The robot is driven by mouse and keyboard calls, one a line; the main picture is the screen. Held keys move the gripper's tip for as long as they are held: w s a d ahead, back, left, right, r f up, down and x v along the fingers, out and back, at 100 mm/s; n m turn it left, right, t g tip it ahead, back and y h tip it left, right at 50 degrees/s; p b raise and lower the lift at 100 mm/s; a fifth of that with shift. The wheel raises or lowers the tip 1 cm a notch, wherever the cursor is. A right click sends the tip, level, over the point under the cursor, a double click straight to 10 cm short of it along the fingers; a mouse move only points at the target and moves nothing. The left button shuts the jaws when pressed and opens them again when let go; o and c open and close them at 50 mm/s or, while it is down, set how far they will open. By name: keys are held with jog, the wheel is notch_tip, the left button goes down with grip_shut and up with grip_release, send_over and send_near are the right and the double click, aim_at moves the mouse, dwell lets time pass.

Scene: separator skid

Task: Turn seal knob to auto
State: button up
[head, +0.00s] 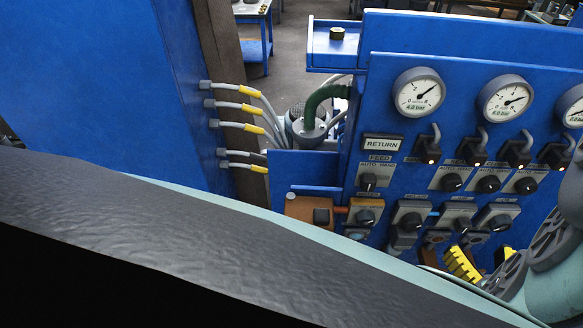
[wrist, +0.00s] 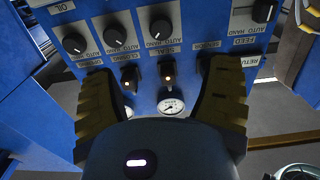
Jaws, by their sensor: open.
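The seal knob (wrist: 160,29) is a round black knob on a grey plate marked AUTO and HAND, upside down in the wrist view. In the head view it seems to be the first knob (head: 452,182) right of the feed knob. I cannot tell clearly which mark its pointer faces. My gripper (wrist: 163,80) has its two dark yellow fingers spread wide and empty, with the seal knob beyond them and untouched. In the head view my gripper (head: 485,259) is at the lower right, low in front of the blue panel, partly hidden by my arm.
The feed knob (wrist: 262,11) and a closing knob (wrist: 115,36) flank the seal knob. Small toggle switches with lit lamps (wrist: 167,74) and a gauge (wrist: 171,105) lie between my fingers in the wrist view. A tall blue cabinet (head: 90,80) with hoses stands left.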

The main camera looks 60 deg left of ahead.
aim_at(453, 188)
jog(key=p+x, duration=0.4)
jog(key=x, duration=1.1)
jog(key=shift+a+r, duration=0.1)
jog(key=shift+a, duration=0.05)
jog(key=c, duration=1.2)
